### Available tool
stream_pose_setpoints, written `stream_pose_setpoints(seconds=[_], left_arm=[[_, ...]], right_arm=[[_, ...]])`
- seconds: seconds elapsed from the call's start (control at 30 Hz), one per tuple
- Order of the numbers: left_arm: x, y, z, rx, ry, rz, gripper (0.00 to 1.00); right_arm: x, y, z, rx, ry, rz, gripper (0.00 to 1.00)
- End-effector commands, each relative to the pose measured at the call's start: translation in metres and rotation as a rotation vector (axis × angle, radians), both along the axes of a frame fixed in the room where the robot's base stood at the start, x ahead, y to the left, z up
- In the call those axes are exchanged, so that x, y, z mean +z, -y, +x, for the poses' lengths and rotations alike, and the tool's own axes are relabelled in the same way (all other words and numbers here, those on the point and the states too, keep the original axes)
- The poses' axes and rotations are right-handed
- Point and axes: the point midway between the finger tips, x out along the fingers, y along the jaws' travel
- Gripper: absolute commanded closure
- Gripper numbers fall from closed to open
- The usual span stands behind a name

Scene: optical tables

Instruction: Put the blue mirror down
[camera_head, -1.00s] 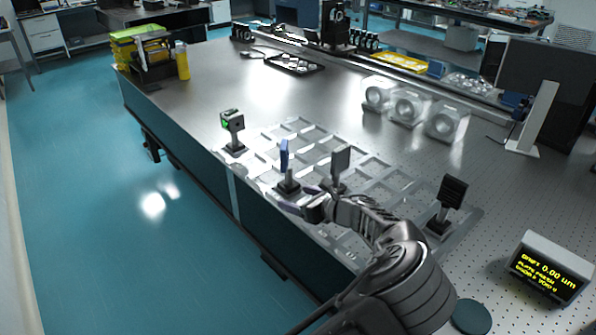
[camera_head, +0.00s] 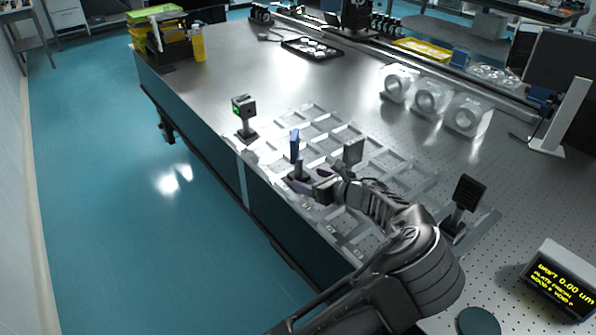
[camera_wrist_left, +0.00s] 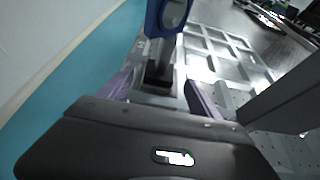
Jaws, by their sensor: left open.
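The blue mirror (camera_head: 295,143) stands upright on its dark post and base near the front left edge of the metal grid plate (camera_head: 322,122). My left gripper (camera_head: 303,181) is low beside the mirror's base, with its jaws open. In the left wrist view, the mirror (camera_wrist_left: 167,14) shows at the top, its post between the purple fingers of my left gripper (camera_wrist_left: 160,88). I cannot tell whether the fingers touch the post. The foot of the mirror's base is partly hidden by the gripper. My right gripper is not seen.
A grey mount (camera_head: 353,152) stands just right of the mirror. A display box (camera_head: 553,281) is at front right. The table's left edge is close.

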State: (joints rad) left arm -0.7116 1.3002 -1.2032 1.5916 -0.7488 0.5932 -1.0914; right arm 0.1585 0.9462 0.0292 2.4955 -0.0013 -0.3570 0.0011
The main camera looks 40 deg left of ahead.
Motion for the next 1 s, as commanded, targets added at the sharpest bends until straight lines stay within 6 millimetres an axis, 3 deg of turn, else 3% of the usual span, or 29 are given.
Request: stream_pose_setpoints(seconds=[0.33, 0.7, 1.0], left_arm=[[-0.001, -0.004, 0.001, 0.000, 0.000, 0.001, 0.27], [-0.019, -0.045, 0.013, 0.001, -0.001, 0.001, 0.27], [-0.020, -0.045, 0.014, -0.001, 0.000, 0.000, 0.27]], right_arm=[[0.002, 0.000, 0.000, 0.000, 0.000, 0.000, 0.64], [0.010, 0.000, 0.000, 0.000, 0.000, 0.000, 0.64], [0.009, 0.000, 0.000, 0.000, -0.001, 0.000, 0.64]])
